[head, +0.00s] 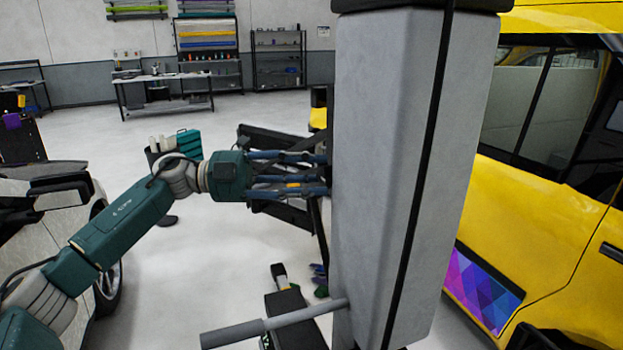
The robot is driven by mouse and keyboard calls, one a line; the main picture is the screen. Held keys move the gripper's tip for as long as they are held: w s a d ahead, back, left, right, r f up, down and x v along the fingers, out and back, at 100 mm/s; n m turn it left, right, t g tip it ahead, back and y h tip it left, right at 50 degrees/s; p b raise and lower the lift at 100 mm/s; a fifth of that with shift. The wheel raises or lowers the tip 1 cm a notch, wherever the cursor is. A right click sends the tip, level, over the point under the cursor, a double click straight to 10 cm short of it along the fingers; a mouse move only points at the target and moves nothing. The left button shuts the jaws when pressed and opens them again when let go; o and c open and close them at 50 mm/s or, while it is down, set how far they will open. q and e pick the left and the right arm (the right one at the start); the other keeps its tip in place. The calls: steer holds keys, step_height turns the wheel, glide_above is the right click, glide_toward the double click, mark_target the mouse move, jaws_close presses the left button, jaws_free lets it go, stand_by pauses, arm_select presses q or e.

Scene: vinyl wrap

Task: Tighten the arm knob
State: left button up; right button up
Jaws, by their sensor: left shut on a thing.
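My left gripper (322,175) reaches in from the left, its long blue fingers pointing right. The fingertips end at the left edge of a tall grey post (385,180), which fills the middle of the view. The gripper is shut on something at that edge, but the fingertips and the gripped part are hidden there. I cannot make out the arm knob itself. Dark angled bars (272,142) show behind the gripper, above and below it. My right gripper is not in view.
A grey handle (270,325) sticks out left from the post's lower part. A yellow vehicle (545,220) with a purple-blue patterned panel (482,290) stands close on the right. A white car (60,215) is on the left. A workbench (165,90) stands far back. Open floor lies between.

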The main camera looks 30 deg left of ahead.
arm_select(q)
steer(key=shift+w+a+r+m, duration=0.1)
steer(key=shift+a+r+m, duration=0.05)
steer(key=shift+r+m, duration=0.15)
stand_by(0.4)
steer(key=o, duration=0.8)
steer(key=shift+o, duration=0.2)
steer(key=shift+f, duration=0.15)
steer(key=shift+a+f, duration=0.1)
steer(key=shift+a, duration=0.1)
steer(key=v, duration=1.1)
steer(key=shift+a+r, duration=0.2)
steer(key=shift+a, duration=0.05)
